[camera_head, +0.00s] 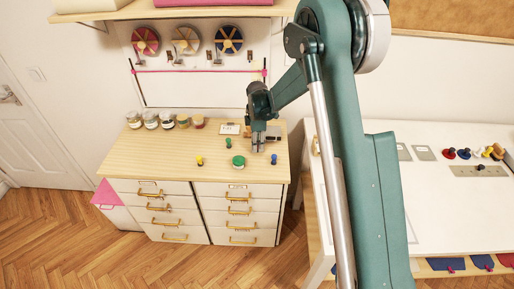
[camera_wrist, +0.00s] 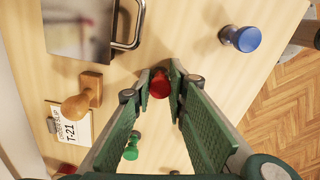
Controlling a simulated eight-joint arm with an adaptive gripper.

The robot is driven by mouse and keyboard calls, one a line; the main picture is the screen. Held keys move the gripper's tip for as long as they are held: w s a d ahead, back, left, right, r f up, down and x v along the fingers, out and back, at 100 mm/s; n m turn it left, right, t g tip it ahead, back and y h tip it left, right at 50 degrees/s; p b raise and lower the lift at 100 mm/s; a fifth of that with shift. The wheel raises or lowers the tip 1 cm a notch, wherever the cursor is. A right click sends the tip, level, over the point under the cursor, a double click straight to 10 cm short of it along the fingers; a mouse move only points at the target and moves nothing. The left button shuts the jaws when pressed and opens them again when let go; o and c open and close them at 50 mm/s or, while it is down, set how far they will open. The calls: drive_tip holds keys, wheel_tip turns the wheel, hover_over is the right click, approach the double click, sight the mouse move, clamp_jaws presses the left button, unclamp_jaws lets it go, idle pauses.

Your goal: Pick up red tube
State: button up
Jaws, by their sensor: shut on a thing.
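The red tube (camera_wrist: 160,87) is between the tips of my gripper (camera_wrist: 162,76) in the wrist view. The fingers are closed on it from both sides. In the head view my gripper (camera_head: 258,147) is low over the wooden top of the drawer cabinet, and the red tube cannot be made out there. Whether the tube touches the cabinet top is unclear.
A blue tube (camera_wrist: 241,38) stands near the cabinet's edge. A yellow piece (camera_head: 199,161) and green spool (camera_head: 238,161) lie in front.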

drive_tip(key=shift+r, duration=0.1)
drive_tip(key=shift+r, duration=4.95)
